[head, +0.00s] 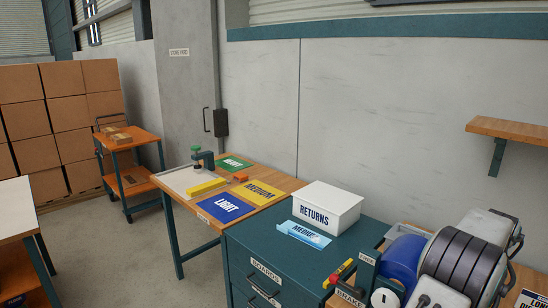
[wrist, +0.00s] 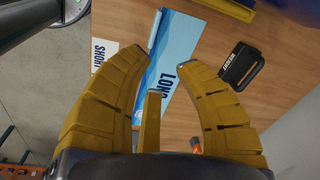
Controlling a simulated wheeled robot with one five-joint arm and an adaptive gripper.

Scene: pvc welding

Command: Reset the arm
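My gripper (wrist: 156,42) shows in the wrist view with its yellow segmented fingers spread apart. It is open, and nothing is gripped between the fingers. It points at a wooden tabletop (wrist: 205,45). A light-blue and white packet or sheet, its lettering partly hidden (wrist: 172,50), lies beyond the fingers, seen through the gap. I cannot tell how far the fingertips are above it. My gripper cannot be made out in the head view.
The wrist view shows a black handled case (wrist: 240,68) and a "SHORT" label (wrist: 103,54). In the head view, a white RETURNS box (head: 327,207) and a light-blue packet (head: 304,235) sit on the teal cabinet (head: 250,246). An orange cart (head: 133,137) stands left; floor there is clear.

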